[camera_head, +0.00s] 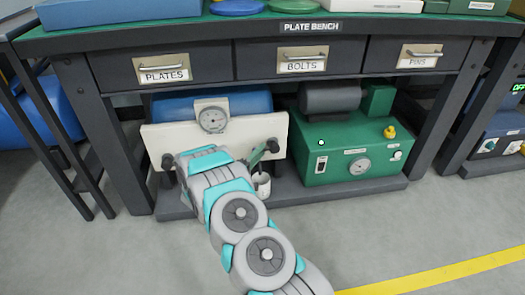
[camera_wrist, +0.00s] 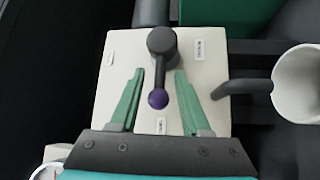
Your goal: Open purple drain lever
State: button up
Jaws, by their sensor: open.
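The purple drain lever shows in the wrist view as a dark arm with a round purple knob (camera_wrist: 158,98). Its dark pivot (camera_wrist: 161,42) sits on a pale plate (camera_wrist: 112,75) with small labels, too small to read. My gripper (camera_wrist: 160,72) is open, with one green finger on each side of the lever. The knob lies between the fingers, apparently not touching either. In the head view my arm covers part of the area under the bench, and I cannot make out the purple knob there.
A white cup (camera_wrist: 298,82) stands close to the right of the plate. In the head view, a white panel with a gauge (camera_head: 212,119) and a green pump unit (camera_head: 330,150) stand under the plate bench (camera_head: 262,30). Bench legs flank this space.

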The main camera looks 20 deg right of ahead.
jog(key=shift+x, duration=1.05)
grip_shut()
dwell(0.7)
